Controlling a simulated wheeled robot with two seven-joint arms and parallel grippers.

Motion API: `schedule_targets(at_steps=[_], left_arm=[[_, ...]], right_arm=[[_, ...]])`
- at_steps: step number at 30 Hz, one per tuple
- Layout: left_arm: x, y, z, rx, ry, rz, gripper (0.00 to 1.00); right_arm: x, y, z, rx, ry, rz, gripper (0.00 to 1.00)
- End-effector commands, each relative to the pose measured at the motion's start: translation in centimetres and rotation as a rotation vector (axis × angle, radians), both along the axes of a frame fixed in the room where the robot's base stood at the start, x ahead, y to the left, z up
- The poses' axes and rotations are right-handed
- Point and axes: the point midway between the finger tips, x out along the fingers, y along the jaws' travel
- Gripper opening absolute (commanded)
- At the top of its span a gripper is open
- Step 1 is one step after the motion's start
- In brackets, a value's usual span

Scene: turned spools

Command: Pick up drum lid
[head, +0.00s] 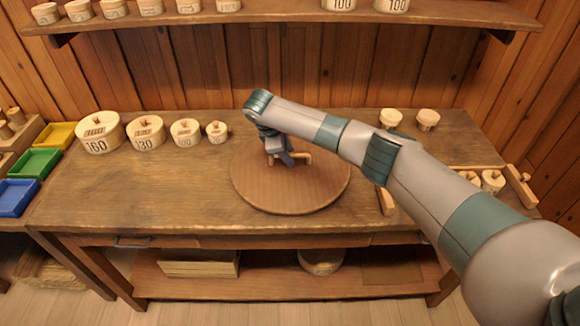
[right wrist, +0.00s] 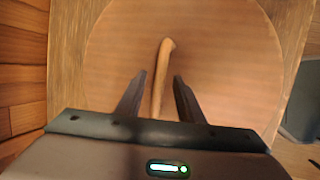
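The drum lid (head: 290,195) is a large, flat, round wooden disc lying on the workbench, with a pale wooden bar handle (head: 305,157) near its middle. In the right wrist view the lid (right wrist: 230,60) fills most of the picture and its handle (right wrist: 164,65) runs between my fingers. My right gripper (head: 286,160) reaches in over the lid, pointing down at the handle. In the right wrist view its two fingers (right wrist: 160,98) stand apart, one on each side of the handle, with gaps showing. My left gripper is not in view.
The workbench (head: 120,195) has several numbered round lidded boxes (head: 146,133) at its back left and two small knobbed pieces (head: 428,119) at back right. More boxes (head: 492,180) sit at right. Coloured bins (head: 35,163) stand left. A shelf (head: 280,14) crosses the wall.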

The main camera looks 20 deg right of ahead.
Motion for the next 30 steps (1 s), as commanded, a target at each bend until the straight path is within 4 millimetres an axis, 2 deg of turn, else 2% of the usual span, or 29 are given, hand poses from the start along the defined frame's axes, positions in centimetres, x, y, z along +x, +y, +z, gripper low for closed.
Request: schedule_targets(at_steps=[2, 6, 7, 30], left_arm=[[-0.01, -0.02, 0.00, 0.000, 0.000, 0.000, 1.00], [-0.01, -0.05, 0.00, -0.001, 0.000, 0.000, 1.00], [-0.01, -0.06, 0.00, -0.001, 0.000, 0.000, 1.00], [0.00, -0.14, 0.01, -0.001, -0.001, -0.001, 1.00]], right_arm=[[0.01, 0.00, 0.02, 0.000, 0.000, 0.000, 0.34], [0.00, 0.01, 0.03, 0.000, 0.000, 0.000, 0.03], [0.00, 0.00, 0.03, 0.000, 0.000, 0.000, 0.00], [-0.05, -0.04, -0.01, -0.002, 0.002, 0.001, 0.00]])
